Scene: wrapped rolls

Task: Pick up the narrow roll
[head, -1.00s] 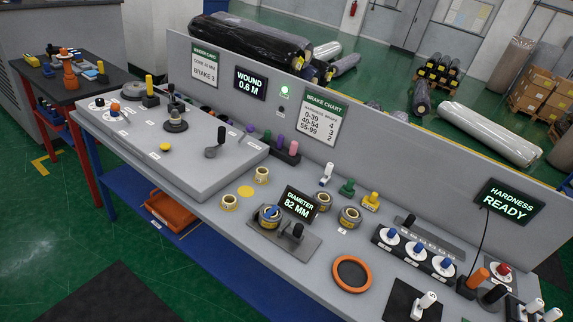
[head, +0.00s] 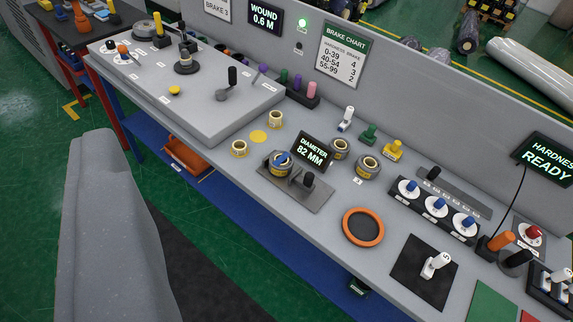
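Several small wrapped rolls stand on the grey bench. Two pale ones with hollow cores, a front roll (head: 239,149) and a back roll (head: 275,120), stand beside a yellow disc (head: 258,136). Two wider grey-and-yellow ones, a rear roll (head: 340,149) and a front roll (head: 368,166), stand right of the diameter display (head: 312,151). Another roll (head: 279,164) with a blue top sits on the gauge plate. The pale rolls look narrower; I cannot tell which one is the narrow roll. My gripper is not in view.
A large grey shape (head: 110,235), probably my arm, fills the lower left. An orange ring (head: 363,227), a black pad (head: 424,272) with a white knob, and blue-topped dials (head: 437,205) occupy the bench's right. A raised control box (head: 190,95) stands left. The upright panel bounds the back.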

